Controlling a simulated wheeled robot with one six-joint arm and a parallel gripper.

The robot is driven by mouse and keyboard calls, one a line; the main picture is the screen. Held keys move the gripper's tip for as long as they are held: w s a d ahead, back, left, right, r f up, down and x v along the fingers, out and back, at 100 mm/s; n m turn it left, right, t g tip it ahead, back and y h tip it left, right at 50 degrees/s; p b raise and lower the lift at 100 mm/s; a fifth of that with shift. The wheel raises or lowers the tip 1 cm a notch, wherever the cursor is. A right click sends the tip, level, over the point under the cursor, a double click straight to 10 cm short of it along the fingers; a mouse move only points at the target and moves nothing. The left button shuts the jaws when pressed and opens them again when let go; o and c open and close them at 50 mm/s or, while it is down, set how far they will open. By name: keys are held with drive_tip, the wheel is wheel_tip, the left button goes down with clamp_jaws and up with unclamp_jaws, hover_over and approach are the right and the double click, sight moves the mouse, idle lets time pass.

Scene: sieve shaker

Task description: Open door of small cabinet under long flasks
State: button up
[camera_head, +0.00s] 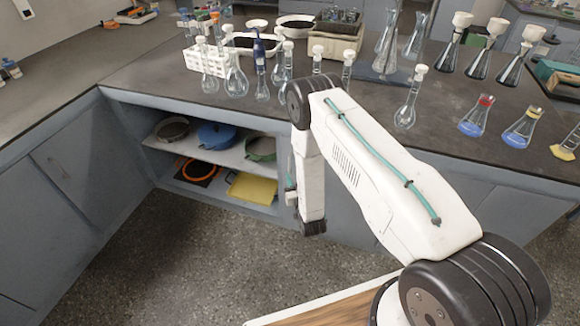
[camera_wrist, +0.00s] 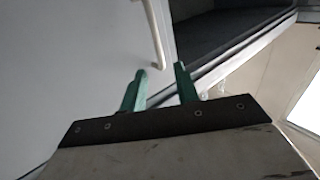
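In the wrist view, a pale grey door panel (camera_wrist: 80,60) fills the left side. Its slim pale bar handle (camera_wrist: 153,35) runs down from the top edge. My gripper (camera_wrist: 160,70) is open, with two green fingers pointing at the door. The handle's lower end appears between the fingertips, with a gap visible on each side; depth is unclear. In the head view, my arm hangs in front of the grey cabinet front (camera_head: 350,205) and hides part of it. Long-necked flasks (camera_head: 236,75) stand on the counter above.
A dark recess (camera_wrist: 215,35) lies right of the panel in the wrist view; I cannot tell whether it is this cabinet's interior. The head view shows an open shelf (camera_head: 215,155) with sieves and a yellow item (camera_head: 252,188). The floor (camera_head: 200,265) in front is clear. Glassware crowds the counter.

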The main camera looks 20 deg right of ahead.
sight(289, 164)
drive_tip(key=w, duration=0.6)
drive_tip(key=shift+w+d, duration=0.15)
drive_tip(key=shift+w, duration=0.1)
clamp_jaws()
